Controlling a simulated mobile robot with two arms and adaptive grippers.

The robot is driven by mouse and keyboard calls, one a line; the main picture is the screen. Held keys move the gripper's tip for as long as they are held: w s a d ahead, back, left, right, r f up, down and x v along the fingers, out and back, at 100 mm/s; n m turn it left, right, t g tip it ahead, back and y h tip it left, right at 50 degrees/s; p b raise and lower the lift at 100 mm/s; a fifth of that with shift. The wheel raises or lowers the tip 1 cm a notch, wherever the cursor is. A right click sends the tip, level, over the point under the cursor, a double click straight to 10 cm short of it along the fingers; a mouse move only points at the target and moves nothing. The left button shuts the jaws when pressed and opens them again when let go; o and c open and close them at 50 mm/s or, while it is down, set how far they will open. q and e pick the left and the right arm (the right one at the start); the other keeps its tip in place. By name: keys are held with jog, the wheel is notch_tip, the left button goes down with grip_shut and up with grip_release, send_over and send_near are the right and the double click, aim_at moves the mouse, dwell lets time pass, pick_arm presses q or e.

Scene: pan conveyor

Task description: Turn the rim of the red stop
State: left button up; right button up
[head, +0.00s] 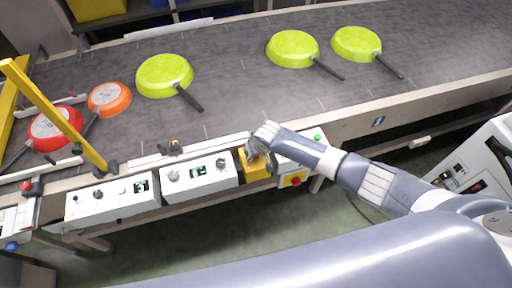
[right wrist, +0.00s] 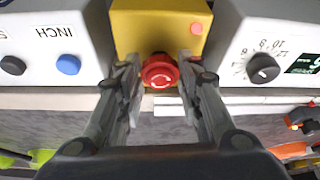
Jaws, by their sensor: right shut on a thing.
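The red stop (right wrist: 160,72) is a round red button with white arrow marks on the front of a yellow box (right wrist: 132,28). In the head view the yellow box (head: 257,177) is on the conveyor's near side, and my gripper hides its button. My right gripper (right wrist: 160,78) has one finger on each side of the red stop and is shut on its rim. In the head view my right arm comes in from the right and its gripper (head: 256,153) is at the box. My left gripper is not in view.
White control boxes (head: 198,180) (head: 105,203) stand left of the yellow box. Another box with a red button (head: 296,181) is close on the right. Several green pans (head: 165,76) and orange-red pans (head: 109,98) lie on the conveyor belt (head: 230,95). A yellow bar (head: 52,113) crosses the left end.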

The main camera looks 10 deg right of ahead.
jog(key=shift+s+m+h+p, duration=0.1)
jog(key=shift+m+h+p, duration=0.35)
jog(key=shift+m, duration=0.65)
jog(key=shift+f, duration=0.1)
jog(key=o, duration=1.1)
jog(key=shift+c, duration=0.2)
jog(key=v, duration=1.2)
